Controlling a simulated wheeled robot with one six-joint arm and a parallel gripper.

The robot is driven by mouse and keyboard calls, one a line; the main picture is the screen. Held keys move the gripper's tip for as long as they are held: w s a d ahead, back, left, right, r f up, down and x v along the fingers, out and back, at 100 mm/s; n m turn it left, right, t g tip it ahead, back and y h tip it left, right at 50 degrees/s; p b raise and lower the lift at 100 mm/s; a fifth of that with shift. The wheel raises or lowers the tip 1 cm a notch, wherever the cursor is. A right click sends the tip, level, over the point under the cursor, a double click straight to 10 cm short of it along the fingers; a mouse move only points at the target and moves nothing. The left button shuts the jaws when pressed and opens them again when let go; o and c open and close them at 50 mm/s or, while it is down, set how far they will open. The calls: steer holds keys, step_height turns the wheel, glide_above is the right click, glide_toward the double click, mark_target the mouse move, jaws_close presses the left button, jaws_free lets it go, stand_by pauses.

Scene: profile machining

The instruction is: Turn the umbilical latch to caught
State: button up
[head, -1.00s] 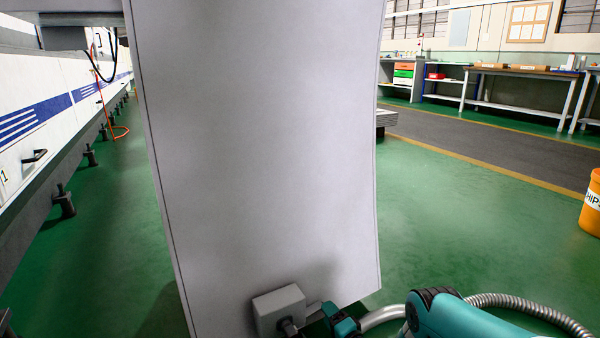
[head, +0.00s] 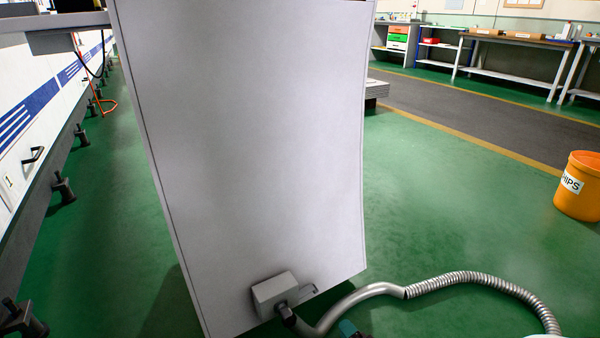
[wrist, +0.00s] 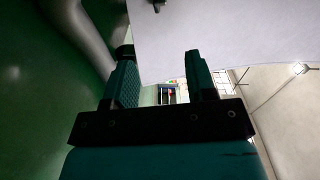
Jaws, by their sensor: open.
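The umbilical's grey socket box (head: 276,294) sits low on a tall pale panel (head: 250,150) in the head view. A dark plug (head: 287,314) and a silver hose (head: 375,289) join it at the front. A small grey lever, seemingly the latch (head: 309,290), sticks out at the box's right side; its exact setting is too small to tell. My gripper's teal tip (head: 348,328) just shows at the bottom edge, below and right of the latch, apart from it. In the wrist view my gripper (wrist: 160,54) is open and empty, with a small dark part (wrist: 159,6) beyond it on the panel.
The silver hose loops across the green floor to the right, and shows beside my gripper in the wrist view (wrist: 80,38). An orange chips bin (head: 579,188) stands at the right. A long white machine (head: 35,140) lines the left. Floor between panel and bin is clear.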

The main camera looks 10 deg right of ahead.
steer(key=w+a+r+n+g+y+p, duration=0.2)
steer(key=w+r+n+y+p, duration=0.15)
steer(key=w+r, duration=0.5)
steer(key=w+a+r+n+g+y+p, duration=0.2)
steer(key=w+r+n+g+p, duration=0.25)
steer(key=r, duration=0.75)
steer(key=w+a+r+n+g+p, duration=0.1)
steer(key=w+a+r+n+p, duration=0.1)
steer(key=r, duration=0.9)
steer(key=w+a+r+n+g+p, duration=0.2)
steer(key=w+a+r+p, duration=0.1)
steer(key=r, duration=0.9)
steer(key=shift+a+n+y+p, duration=0.35)
steer(key=shift+a+p, duration=0.2)
steer(key=shift+p, duration=0.65)
